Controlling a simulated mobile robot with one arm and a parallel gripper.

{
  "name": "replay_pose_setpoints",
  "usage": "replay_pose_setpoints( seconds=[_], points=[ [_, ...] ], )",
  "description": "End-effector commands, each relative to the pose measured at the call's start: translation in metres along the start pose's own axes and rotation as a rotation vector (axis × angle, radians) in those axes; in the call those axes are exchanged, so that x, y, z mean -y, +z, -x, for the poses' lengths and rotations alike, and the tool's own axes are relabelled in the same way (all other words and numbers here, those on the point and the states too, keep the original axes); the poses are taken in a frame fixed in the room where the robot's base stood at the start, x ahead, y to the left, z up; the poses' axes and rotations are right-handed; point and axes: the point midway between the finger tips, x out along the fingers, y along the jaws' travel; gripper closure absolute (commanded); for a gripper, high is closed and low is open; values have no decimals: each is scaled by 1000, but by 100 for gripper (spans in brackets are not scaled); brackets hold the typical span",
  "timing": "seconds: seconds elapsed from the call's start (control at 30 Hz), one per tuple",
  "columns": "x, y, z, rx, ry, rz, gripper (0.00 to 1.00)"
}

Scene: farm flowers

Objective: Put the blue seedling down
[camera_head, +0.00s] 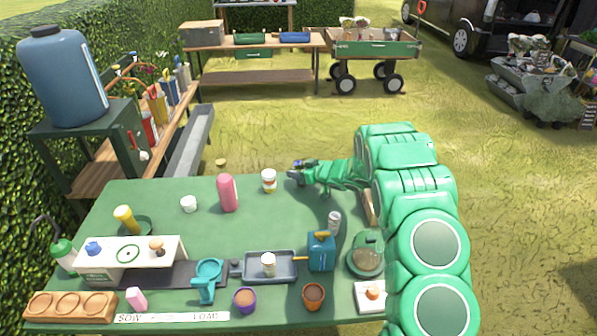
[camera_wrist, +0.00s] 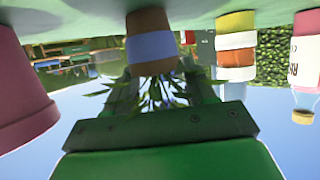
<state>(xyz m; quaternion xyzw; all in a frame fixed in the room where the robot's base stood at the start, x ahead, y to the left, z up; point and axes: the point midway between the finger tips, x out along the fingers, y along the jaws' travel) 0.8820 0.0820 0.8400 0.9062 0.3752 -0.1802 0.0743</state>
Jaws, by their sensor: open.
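The blue seedling is a small brown pot with a blue band (camera_wrist: 152,47) and thin green leaves. It is in the upper middle of the wrist view, which is upside down. Its base meets the green tabletop, and it looks upright. My gripper (camera_wrist: 165,92) is open, with its dark fingers on either side of the leaves. In the head view my gripper (camera_head: 299,174) is at the far right part of the green table (camera_head: 165,225). Only a small dark blue bit shows at its tip there, and the pot is mostly hidden.
A white-and-orange jar (camera_head: 269,181) stands just left of my gripper, with a pink bottle (camera_head: 228,193) beyond it. A can (camera_head: 334,222) and a blue canister (camera_head: 321,252) stand nearer. In the wrist view, a large pink object (camera_wrist: 22,90) is close at left.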

Motion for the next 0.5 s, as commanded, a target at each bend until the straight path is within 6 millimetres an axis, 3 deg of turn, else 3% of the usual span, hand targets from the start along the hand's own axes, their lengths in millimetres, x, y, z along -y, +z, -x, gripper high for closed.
replay_pose_setpoints(
  seconds=[0.27, 0.5],
  points=[
    [-1, -1, 18, 1, 2, 0, 45],
    [-1, -2, 51, 1, 3, 0, 45]
  ],
)
